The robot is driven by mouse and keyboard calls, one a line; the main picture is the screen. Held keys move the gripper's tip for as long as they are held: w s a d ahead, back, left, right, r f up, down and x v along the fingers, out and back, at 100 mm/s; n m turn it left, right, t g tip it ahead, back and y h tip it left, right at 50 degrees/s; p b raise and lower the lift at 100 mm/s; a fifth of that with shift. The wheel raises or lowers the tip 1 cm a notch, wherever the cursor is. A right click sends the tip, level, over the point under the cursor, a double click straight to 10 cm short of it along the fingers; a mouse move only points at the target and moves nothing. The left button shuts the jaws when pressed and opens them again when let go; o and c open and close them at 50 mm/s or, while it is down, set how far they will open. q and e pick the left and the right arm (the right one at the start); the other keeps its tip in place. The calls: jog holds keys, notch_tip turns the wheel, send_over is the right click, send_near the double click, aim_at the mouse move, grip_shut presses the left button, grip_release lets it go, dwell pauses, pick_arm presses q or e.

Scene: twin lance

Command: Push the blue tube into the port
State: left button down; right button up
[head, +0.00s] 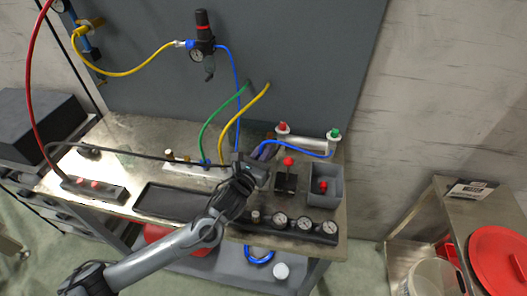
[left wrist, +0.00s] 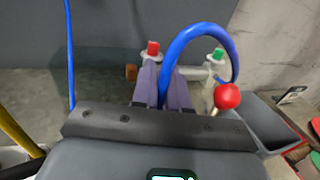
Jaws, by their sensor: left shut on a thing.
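My left gripper (head: 262,151) is over the middle of the bench, its two purple-grey fingers (left wrist: 163,90) shut on the blue tube. The blue tube (head: 303,146) runs right from the fingers to the right end of a silver cylinder, below its green-topped fitting (head: 335,133). In the left wrist view the tube (left wrist: 205,30) rises between the fingers and arches over to the right. The cylinder's red-topped fitting (head: 283,127) stands just beyond the fingers. The gripped tube end and any port opening are hidden or too small to tell. My right gripper is not in view.
Gauges (head: 280,219) line the front edge. Green (head: 213,119) and yellow (head: 236,118) hoses arch left of the gripper. A dark tray (head: 172,202) lies left.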

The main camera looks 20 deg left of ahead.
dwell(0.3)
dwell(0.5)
pick_arm(q)
jog(key=shift+p, duration=0.5)
dwell(0.7)
jog(key=shift+f, duration=0.9)
jog(key=shift+f+b, duration=0.45)
jog(key=shift+f, duration=0.3)
jog(key=c, duration=1.1)
grip_release()
